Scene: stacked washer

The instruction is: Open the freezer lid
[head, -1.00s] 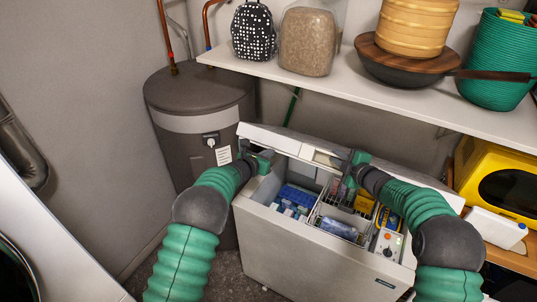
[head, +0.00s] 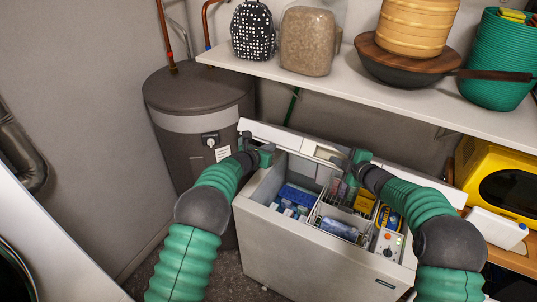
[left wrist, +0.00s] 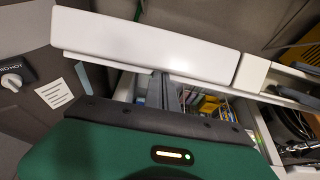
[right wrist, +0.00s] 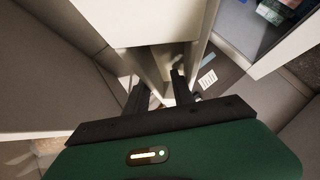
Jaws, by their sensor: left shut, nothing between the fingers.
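The white chest freezer (head: 310,246) stands at the lower middle of the head view. Its lid (head: 283,134) is raised and tilted back along the rear, with the interior exposed. In the left wrist view the lid (left wrist: 145,46) is a white slab just beyond the fingers. My left gripper (head: 265,154) is shut and empty, at the lid's left part; whether it touches is unclear. My right gripper (head: 349,160) is near the lid's middle. In the right wrist view its fingers (right wrist: 158,92) are apart, with nothing clearly held between them.
Inside the freezer are a blue crate (head: 298,194), wire baskets and packages. A grey tank (head: 197,112) stands behind at left. A shelf (head: 400,92) with a pan and containers overhangs the back. A yellow microwave (head: 500,180) is at right.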

